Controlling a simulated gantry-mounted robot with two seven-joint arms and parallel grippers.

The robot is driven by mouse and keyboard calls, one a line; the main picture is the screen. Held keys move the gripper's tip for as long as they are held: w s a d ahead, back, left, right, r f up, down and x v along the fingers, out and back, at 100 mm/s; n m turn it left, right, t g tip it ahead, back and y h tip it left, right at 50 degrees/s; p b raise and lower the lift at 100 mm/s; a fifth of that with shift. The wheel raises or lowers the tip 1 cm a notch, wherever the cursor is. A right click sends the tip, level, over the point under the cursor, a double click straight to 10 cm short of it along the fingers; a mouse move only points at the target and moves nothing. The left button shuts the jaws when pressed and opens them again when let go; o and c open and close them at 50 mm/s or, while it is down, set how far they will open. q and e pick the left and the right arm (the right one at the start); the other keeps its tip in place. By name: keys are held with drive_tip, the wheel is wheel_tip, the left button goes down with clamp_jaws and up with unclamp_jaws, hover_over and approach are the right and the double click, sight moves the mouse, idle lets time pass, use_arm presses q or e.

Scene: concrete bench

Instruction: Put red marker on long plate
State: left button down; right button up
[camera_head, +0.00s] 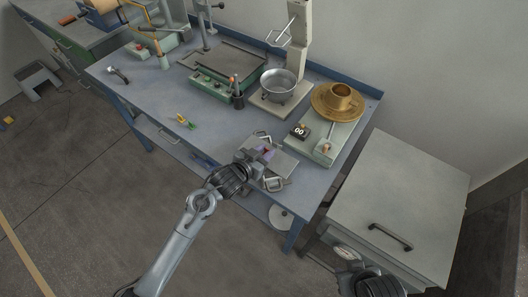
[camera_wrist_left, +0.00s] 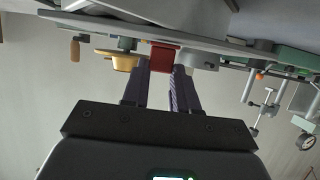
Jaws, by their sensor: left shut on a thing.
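My left gripper (camera_head: 265,153) is over the front edge of the blue bench, above a small metal plate (camera_head: 286,165). In the left wrist view, its dark fingers (camera_wrist_left: 163,90) are shut on a red thing (camera_wrist_left: 165,57), seemingly the red marker; only part of it shows. A flat grey plate on a green base (camera_head: 245,68) stands at the back of the bench; a pale plate (camera_head: 338,140) lies at the right. I cannot tell which is the long plate. Part of my right gripper (camera_head: 350,257) shows low at the right; its fingers are unclear.
Yellow-green clips (camera_head: 186,121) lie left of the gripper. The bench's left-middle is mostly clear.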

use_arm(q)
drive_tip(key=shift+f, duration=0.15)
drive_tip(key=c, duration=0.9)
unclamp_jaws()
drive_tip(key=shift+o, duration=0.2)
